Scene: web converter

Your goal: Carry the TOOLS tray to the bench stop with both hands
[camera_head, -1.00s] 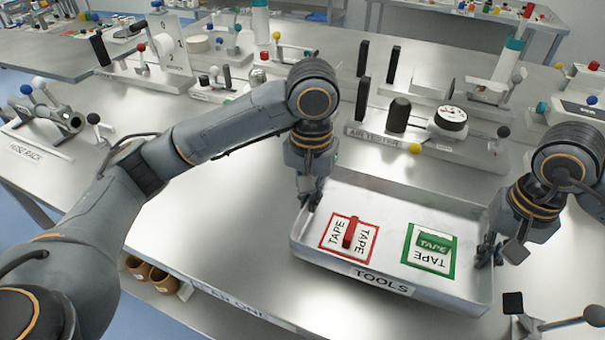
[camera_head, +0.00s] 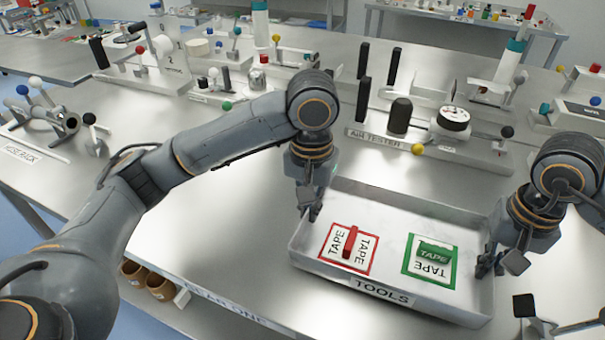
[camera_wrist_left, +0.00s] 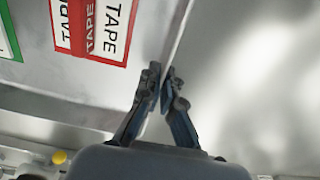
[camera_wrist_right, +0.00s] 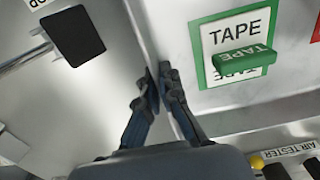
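The TOOLS tray (camera_head: 383,290) is a shallow grey metal tray on or just above the bench; I cannot tell which. A red-bordered card (camera_head: 348,248) with a red piece and a green-bordered card (camera_head: 430,262) with a green TAPE piece lie in it. My left gripper (camera_head: 312,208) is shut on the left wall, with the wall between its fingers in the left wrist view (camera_wrist_left: 155,88). My right gripper (camera_head: 490,264) is shut on the right wall, seen in the right wrist view (camera_wrist_right: 160,85). I cannot identify the bench stop with certainty.
The AIR TESTER fixture (camera_head: 375,138) stands behind the tray. A black square pad (camera_head: 523,305) with a rod is right of the tray, beside my right gripper. Bare bench lies left of the tray.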

